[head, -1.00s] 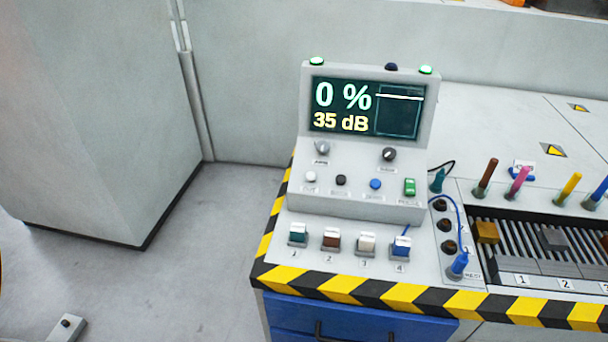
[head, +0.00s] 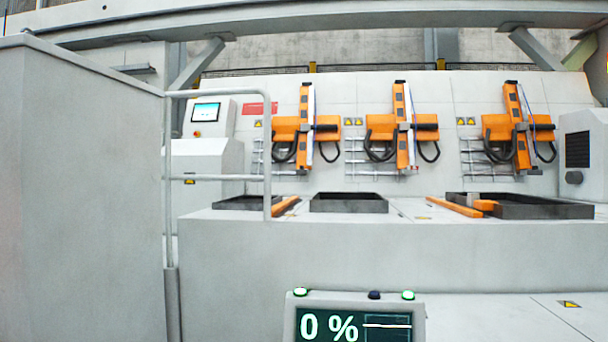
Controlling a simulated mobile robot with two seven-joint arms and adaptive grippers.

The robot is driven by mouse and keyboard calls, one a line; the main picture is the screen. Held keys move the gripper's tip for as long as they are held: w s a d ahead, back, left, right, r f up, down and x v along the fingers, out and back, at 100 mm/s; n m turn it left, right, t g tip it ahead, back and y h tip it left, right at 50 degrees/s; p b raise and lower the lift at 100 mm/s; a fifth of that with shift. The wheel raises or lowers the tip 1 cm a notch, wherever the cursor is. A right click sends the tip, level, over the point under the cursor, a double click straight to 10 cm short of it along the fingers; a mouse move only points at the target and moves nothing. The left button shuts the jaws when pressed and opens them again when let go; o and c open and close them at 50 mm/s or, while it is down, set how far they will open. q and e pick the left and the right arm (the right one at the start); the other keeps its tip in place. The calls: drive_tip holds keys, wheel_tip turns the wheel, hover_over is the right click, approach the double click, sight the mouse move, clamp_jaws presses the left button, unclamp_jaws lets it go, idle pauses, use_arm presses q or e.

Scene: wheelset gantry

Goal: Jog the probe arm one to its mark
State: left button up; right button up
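Several orange probe arms stand in a row on the pale back wall in the head view: a left one (head: 306,128), a middle one (head: 403,128) and a right one (head: 518,128). I cannot read which is numbered one. The console screen (head: 350,326) at the bottom edge reads 0 % beside a dark panel with a white line. Its lower part, with the controls, is out of view. Neither of my grippers shows.
A large grey cabinet (head: 85,190) fills the left side, with a grey handrail (head: 220,178) beside it. A long pale gantry bed (head: 420,250) with dark-framed openings lies ahead. A small screen (head: 206,112) stands at back left.

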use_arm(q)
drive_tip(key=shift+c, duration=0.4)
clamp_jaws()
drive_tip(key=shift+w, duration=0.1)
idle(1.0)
